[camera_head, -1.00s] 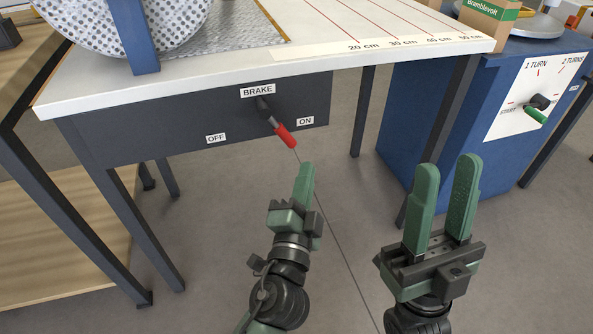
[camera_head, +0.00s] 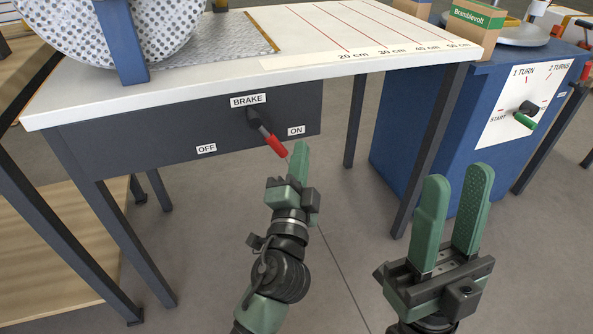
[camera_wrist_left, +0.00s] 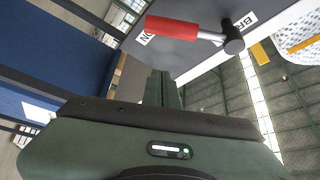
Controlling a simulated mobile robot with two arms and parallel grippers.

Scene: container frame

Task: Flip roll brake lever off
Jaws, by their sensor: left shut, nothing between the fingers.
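The brake lever (camera_head: 268,133) has a dark pivot, a metal rod and a red grip (camera_head: 277,146). It hangs from the grey panel under the BRAKE label (camera_head: 248,100) and tilts down to the right, toward the ON label (camera_head: 296,131). The OFF label (camera_head: 206,149) is to its lower left. My left gripper (camera_head: 299,160) is shut and empty, with its fingertips just right of and below the red grip. In the left wrist view the red grip (camera_wrist_left: 172,27) lies beyond the closed fingers (camera_wrist_left: 161,90), apart from them. My right gripper (camera_head: 455,215) is open and empty at the lower right.
The white tabletop (camera_head: 200,85) overhangs the panel, with a perforated roll (camera_head: 110,25) on it. A blue cabinet (camera_head: 415,140) with a green-handled crank (camera_head: 524,121) stands at the right. Table legs border the open floor below the panel.

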